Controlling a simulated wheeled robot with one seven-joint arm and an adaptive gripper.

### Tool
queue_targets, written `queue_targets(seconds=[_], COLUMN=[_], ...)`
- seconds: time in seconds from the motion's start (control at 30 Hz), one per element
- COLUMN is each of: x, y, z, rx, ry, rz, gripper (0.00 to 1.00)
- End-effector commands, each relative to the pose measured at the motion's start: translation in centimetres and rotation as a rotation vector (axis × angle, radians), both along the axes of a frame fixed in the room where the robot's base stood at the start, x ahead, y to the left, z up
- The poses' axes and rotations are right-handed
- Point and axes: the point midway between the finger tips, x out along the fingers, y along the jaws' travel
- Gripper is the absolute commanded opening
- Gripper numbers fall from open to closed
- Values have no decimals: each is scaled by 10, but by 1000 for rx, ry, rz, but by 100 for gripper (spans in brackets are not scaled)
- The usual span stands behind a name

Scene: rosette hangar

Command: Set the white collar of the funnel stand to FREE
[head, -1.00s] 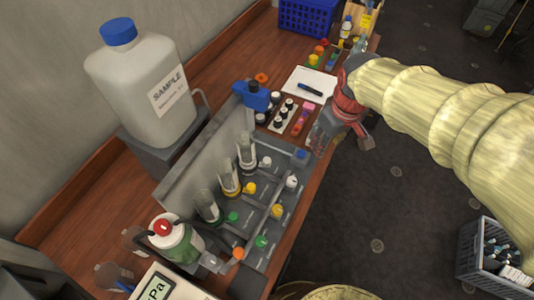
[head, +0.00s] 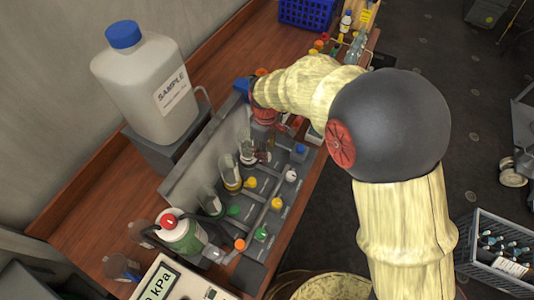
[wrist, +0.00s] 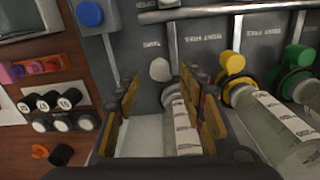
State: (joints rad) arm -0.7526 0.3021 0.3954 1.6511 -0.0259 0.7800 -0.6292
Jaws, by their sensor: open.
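The funnel stand (head: 181,175) is a grey rack with upright graduated glass cylinders, each with a coloured collar. The white collar (wrist: 159,69) shows in the wrist view as a rounded knob in front of the left cylinder (wrist: 180,120). My gripper (wrist: 160,90) is open, one finger left and one right of that cylinder, with the white knob between and just beyond the fingertips. I cannot tell whether they touch it. In the head view my arm partly covers this end of the stand. The labels on the stand are too small to read surely.
The yellow collar (wrist: 232,64) and green collar (wrist: 298,57) sit just right of my gripper. A blue knob (wrist: 90,14) is at upper left. Small black-and-white capped vials (wrist: 62,122) stand on the bench at left. A large sample bottle (head: 143,85) stands behind the rack.

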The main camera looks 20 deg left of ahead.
Motion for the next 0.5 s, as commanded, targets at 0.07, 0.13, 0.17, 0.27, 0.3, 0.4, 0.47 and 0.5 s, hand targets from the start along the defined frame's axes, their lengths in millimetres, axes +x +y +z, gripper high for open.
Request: queue_targets(seconds=[0.07, 0.13, 0.17, 0.27, 0.3, 0.4, 0.47, 0.5], x=[0, 0, 0, 1, 1, 1, 1, 1], y=[-1, -1, -1, -1, -1, 0, 0, 0], z=[-14, -21, -24, -30, -31, -32, -32, -32], rx=[-3, -1, -1, 0, 0, 0, 0, 0], ry=[2, 1, 1, 0, 0, 0, 0, 0], rz=[0, -1, -1, -1, -1, -1, -1, -1], gripper=[40, 40, 40, 40, 40, 40, 40, 40])
